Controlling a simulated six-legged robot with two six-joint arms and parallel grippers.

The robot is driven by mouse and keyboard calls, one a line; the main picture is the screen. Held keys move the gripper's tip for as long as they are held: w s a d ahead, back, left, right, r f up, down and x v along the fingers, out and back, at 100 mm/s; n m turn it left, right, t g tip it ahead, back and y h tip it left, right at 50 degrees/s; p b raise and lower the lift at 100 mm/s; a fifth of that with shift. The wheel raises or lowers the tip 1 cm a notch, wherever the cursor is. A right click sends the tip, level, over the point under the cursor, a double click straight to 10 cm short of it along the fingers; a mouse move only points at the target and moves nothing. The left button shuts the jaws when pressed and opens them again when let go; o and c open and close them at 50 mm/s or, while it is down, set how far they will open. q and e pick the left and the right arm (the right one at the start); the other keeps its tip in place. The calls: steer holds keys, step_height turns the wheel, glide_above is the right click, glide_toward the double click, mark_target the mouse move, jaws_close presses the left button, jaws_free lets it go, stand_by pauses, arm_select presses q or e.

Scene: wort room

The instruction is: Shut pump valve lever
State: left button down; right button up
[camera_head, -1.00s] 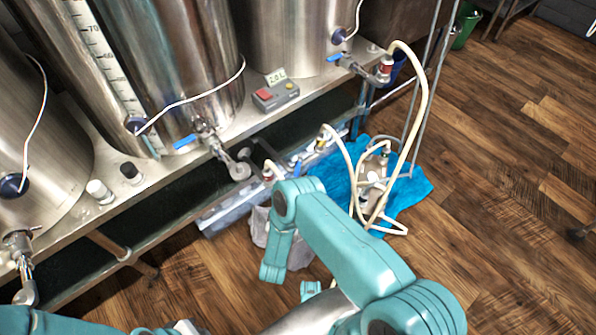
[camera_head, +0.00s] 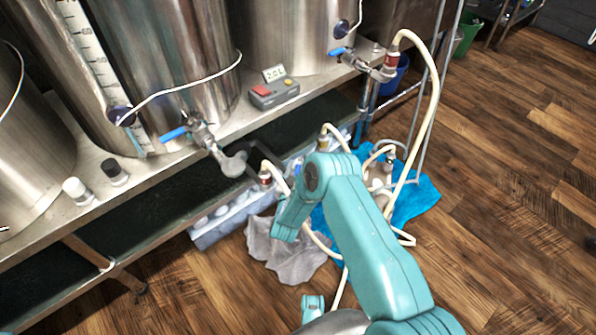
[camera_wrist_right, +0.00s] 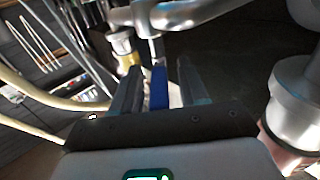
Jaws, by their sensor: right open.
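In the right wrist view, a blue lever (camera_wrist_right: 159,88) shows between the two dark fingers of my right gripper (camera_wrist_right: 158,70). The gripper is open, with a gap on each side of the lever. I cannot tell how deep the lever lies between the fingers. A brass fitting (camera_wrist_right: 122,45) is just beyond the left finger. A red-collared hose fitting (camera_head: 265,178) shows left of the arm. My left gripper is not in view.
Steel kettles stand on the upper shelf, with a blue-handled kettle valve (camera_head: 174,134) whose spout juts out above the pump area. A cream hose (camera_head: 431,110) arcs down at the right. A grey cloth (camera_head: 285,255) and a blue towel (camera_head: 418,200) lie on the floor.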

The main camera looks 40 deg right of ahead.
steer(key=shift+d, duration=0.1)
jaws_close()
